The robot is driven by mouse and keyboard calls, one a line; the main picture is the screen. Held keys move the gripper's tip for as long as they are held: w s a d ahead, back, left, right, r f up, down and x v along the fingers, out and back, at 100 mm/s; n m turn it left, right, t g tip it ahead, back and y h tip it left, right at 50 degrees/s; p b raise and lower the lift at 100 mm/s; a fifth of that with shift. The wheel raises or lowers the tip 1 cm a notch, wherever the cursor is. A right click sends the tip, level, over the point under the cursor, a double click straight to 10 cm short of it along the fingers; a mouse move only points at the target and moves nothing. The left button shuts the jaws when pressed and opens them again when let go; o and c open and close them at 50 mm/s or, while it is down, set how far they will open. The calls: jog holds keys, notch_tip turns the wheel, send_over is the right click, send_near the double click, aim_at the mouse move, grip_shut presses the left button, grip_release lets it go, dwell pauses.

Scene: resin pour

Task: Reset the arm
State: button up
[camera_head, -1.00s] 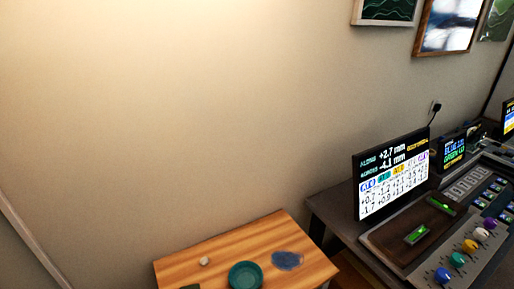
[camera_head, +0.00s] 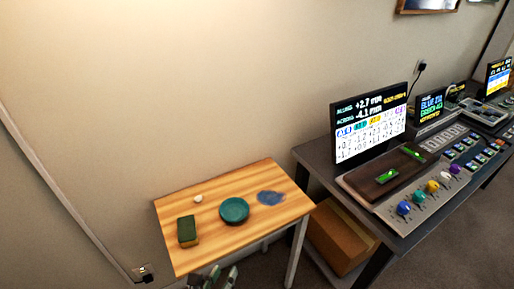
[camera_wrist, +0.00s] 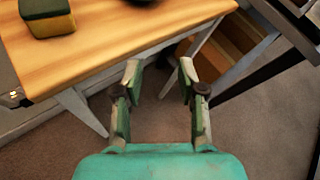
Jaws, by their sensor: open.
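My gripper (camera_wrist: 160,80) shows in the wrist view with its two fingers apart and nothing between them. It is over the floor, just in front of the small wooden table (camera_wrist: 115,52). In the head view my gripper (camera_head: 215,277) is partly cut off at the bottom edge, below the table's front edge (camera_head: 180,262). On the table are a green bowl (camera_head: 234,210), a green and yellow sponge (camera_head: 187,231), a blue puddle-like patch (camera_head: 271,198) and a small pale round thing (camera_head: 198,199).
A dark desk (camera_head: 310,160) to the right holds a screen (camera_head: 368,130) and a control panel with coloured knobs (camera_head: 430,187). A cardboard box (camera_head: 340,238) stands under it. The wall is close behind the table. Grey carpet (camera_wrist: 160,120) below my gripper is clear.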

jog(key=s+d+f+m+y, duration=0.2)
jog(key=s+d+f+m, duration=0.2)
jog(key=d, duration=0.2)
jog(key=s+d+f+m+g+y, duration=0.1)
jog(key=s+d+f+m, duration=0.25)
jog(key=d, duration=0.25)
jog(key=s+d+f+m+y, duration=0.2)
jog(key=s+d+f+m, duration=0.25)
jog(key=d, duration=0.25)
jog(key=s+d+r+m+t, duration=0.1)
jog(key=s+d+r+m, duration=0.1)
jog(key=s+r+m, duration=0.3)
jog(key=s+d+r+m+t, duration=0.1)
jog(key=s+d+r+m, duration=0.2)
jog(key=s+r+m, duration=0.3)
jog(key=s+d+r+m+h, duration=0.1)
jog(key=s+d+r+m, duration=0.2)
jog(key=m, duration=1)
jog(key=s+r, duration=0.2)
jog(key=s, duration=0.3)
jog(key=shift+s+d+r+t, duration=0.2)
jog(key=shift+r+t, duration=0.1)
jog(key=shift+t, duration=0.1)
